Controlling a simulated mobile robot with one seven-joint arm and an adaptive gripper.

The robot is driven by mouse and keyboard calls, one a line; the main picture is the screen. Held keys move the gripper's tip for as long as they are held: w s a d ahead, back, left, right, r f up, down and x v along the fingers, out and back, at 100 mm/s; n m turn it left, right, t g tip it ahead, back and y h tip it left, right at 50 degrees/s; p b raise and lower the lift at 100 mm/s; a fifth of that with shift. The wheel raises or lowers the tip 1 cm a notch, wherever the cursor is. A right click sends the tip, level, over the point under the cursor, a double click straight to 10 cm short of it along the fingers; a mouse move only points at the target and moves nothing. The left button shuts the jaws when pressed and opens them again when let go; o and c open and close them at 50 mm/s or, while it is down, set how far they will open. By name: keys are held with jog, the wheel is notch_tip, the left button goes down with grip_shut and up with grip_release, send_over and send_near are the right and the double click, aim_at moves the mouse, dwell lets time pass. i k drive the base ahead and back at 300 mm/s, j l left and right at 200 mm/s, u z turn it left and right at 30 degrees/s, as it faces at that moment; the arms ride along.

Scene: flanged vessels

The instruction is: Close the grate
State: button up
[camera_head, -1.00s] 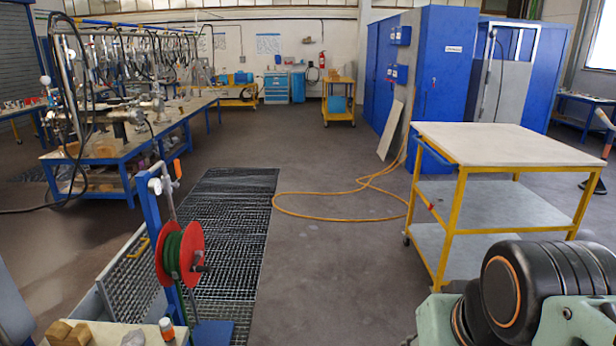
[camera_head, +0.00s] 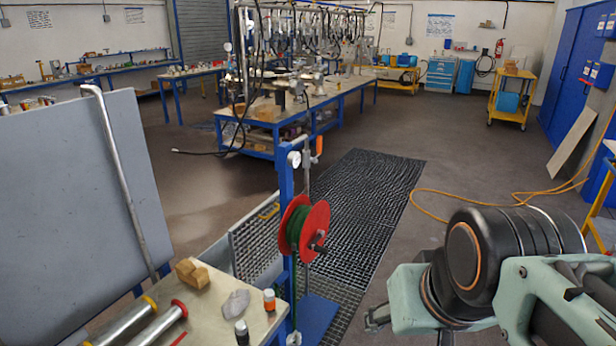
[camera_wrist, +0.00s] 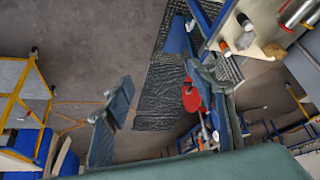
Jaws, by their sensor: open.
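The panel's lower part is partly hidden by the post and the bench.
A red hose reel (camera_head: 304,228) hangs on the blue post (camera_head: 286,205). A small bench (camera_head: 215,312) with bottles and blocks stands in front. A long blue-legged workbench (camera_head: 335,95) is behind. An orange hose (camera_head: 430,205) lies on open floor at right.

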aim_at(270, 209)
jog(key=i+u, duration=0.25)
jog(key=i+l+u, duration=0.1)
jog(key=u, duration=0.2)
jog(key=i+l+u, duration=0.15)
jog(key=i+l, duration=0.8)
jog(key=i+l+u, duration=0.15)
jog(key=i+l, duration=0.75)
jog(key=l, duration=0.15)
